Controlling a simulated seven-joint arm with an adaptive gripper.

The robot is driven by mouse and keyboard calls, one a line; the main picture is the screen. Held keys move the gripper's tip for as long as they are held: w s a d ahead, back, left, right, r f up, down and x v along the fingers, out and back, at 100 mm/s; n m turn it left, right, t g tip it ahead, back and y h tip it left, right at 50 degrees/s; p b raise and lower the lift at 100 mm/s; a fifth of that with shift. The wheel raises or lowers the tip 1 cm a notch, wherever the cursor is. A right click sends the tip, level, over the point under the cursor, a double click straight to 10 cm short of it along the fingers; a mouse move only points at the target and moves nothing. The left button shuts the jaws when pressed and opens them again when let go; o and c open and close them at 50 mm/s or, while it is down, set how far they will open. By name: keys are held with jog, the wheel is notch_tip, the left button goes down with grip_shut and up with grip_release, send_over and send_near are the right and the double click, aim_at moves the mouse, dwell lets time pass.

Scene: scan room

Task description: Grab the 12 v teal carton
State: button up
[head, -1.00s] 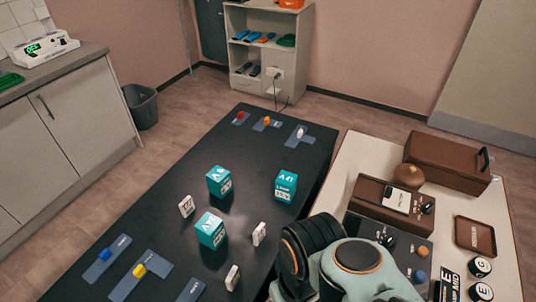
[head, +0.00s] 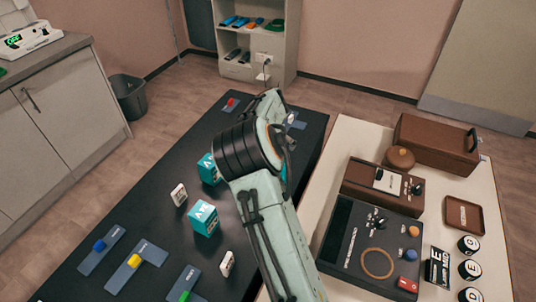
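Teal cartons stand on the black table (head: 150,185). One teal carton (head: 208,168) is left of my arm, partly covered by it. Another teal carton (head: 204,218) stands nearer, with white lettering too small to read surely. A third is almost wholly hidden behind my arm, with only a teal sliver (head: 284,174) at the arm's right edge. I cannot tell which carton is marked 12 V. My arm reaches up across the table's right side. My gripper is not visible; the arm links hide that area.
Small white cards (head: 179,194) (head: 227,263) stand near the cartons. Slate pieces with blue (head: 99,245) and yellow (head: 134,260) knobs lie at the near left. A cream table (head: 343,150) at right holds a brown case (head: 437,145) and a dark instrument box (head: 345,218).

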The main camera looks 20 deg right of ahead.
jog(key=shift+g, duration=0.5)
jog(key=f, duration=0.2)
jog(key=s+f, duration=0.1)
jog(key=f, duration=0.1)
jog(key=shift+s+f, duration=0.1)
jog(key=shift+f, duration=0.25)
jog(key=x, duration=0.6)
jog(key=shift+f, duration=0.25)
jog(key=c, duration=1.2)
